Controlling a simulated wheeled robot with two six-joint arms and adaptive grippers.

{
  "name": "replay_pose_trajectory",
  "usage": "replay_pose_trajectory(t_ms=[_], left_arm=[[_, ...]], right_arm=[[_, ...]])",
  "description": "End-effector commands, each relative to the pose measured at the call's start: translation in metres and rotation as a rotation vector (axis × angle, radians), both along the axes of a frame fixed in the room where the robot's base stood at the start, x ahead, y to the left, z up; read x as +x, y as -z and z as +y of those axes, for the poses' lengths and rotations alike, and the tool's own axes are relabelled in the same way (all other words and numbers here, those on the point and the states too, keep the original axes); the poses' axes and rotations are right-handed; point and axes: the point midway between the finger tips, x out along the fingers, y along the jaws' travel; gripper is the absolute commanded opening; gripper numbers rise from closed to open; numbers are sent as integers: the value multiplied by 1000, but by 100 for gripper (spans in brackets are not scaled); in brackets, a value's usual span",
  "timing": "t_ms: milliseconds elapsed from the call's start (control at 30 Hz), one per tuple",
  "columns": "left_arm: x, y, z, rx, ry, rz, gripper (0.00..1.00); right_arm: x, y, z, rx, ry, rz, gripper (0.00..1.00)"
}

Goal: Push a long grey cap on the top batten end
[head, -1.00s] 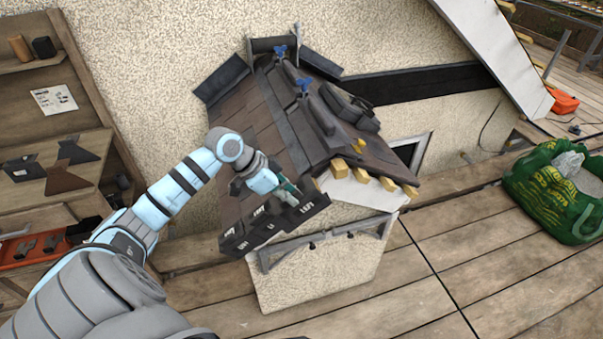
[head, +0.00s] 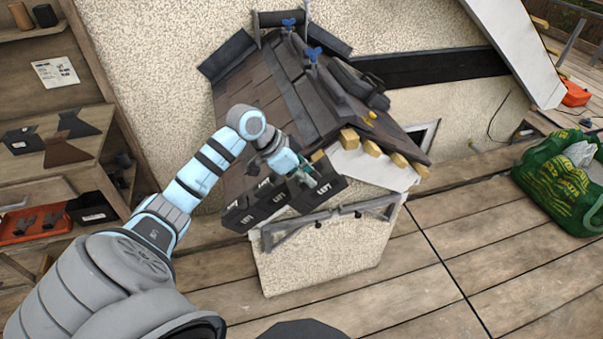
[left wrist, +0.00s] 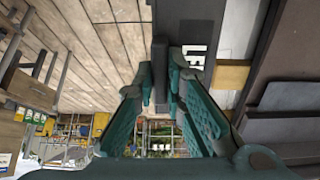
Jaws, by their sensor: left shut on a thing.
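My left gripper (head: 310,180) is at the upper right end of a row of dark grey pieces marked LEFT (head: 262,207) along the roof's lower left edge. It is shut on a dark grey piece, likely a cap, mostly hidden by the fingers. In the left wrist view the teal fingers (left wrist: 168,100) close around a narrow dark part, beside a grey LEFT piece (left wrist: 196,65). A yellow wooden batten end (left wrist: 231,74) shows just right of that piece. Several bare batten ends (head: 350,138) stick out along the roof's right slope. My right gripper is out of view.
The small roof model (head: 262,130) stands against a pebbled wall, with blue-handled clamps (head: 314,53) at its ridge. A grey bracket rail (head: 330,218) is below. Shelves (head: 60,180) stand left, a green bag (head: 560,185) right. The deck in front is clear.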

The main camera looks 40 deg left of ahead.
Motion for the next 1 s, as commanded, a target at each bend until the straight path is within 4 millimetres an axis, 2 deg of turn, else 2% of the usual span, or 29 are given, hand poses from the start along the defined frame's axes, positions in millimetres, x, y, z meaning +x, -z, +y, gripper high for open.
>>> replay_pose_trajectory(t_ms=[67, 400, 733, 1000], left_arm=[[3, 8, -2, -1, 0, -3, 0], [19, 7, 21, 2, -2, -4, 0], [22, -1, 25, 1, -1, -1, 0], [23, 1, 26, 2, 0, -1, 0]], right_arm=[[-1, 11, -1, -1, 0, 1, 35], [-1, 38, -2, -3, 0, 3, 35], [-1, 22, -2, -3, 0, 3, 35], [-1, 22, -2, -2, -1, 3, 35]])
